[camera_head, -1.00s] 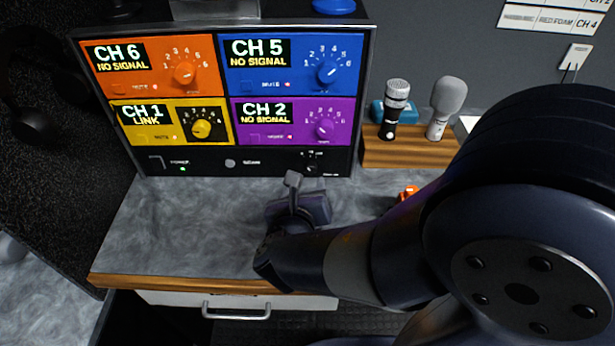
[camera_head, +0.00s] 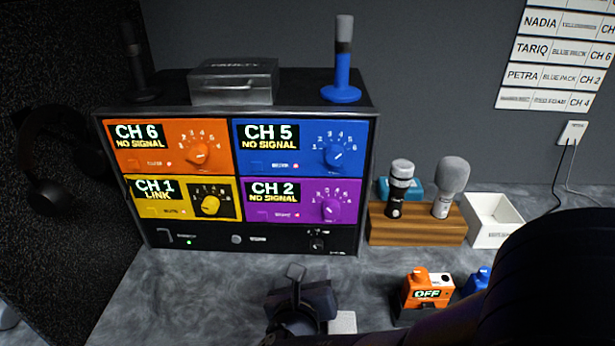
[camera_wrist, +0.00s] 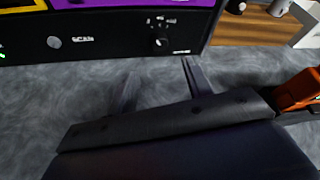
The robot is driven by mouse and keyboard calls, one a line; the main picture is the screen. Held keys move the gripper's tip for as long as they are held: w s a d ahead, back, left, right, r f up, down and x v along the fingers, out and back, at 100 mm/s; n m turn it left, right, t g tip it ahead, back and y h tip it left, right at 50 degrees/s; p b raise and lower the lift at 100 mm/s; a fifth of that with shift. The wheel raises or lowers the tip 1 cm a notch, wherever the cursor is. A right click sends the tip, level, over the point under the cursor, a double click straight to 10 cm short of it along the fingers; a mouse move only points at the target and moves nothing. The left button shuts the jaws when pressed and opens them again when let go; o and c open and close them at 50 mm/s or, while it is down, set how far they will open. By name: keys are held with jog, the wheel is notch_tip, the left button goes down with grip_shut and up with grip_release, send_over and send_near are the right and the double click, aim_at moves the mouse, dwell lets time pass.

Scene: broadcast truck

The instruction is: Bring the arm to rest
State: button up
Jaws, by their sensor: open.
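My gripper (camera_head: 298,290) is above the grey worktop (camera_head: 200,290), in front of the four-channel receiver rack (camera_head: 260,240). In the wrist view, its two fingers (camera_wrist: 160,88) stand apart with only bare worktop between them. It holds nothing. My dark arm reaches in from the lower right of the head view and hides part of the worktop there.
An orange pack reading OFF (camera_head: 428,290) and a blue pack (camera_head: 477,281) stand right of my gripper. Behind them are a wooden microphone stand (camera_head: 415,230) and a white tray (camera_head: 492,235). Headphones (camera_head: 45,190) hang at left. Worktop left of my gripper is clear.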

aim_at(317, 249)
jog(key=b+x, duration=0.1)
jog(key=x, duration=0.9)
jog(key=shift+s, duration=0.15)
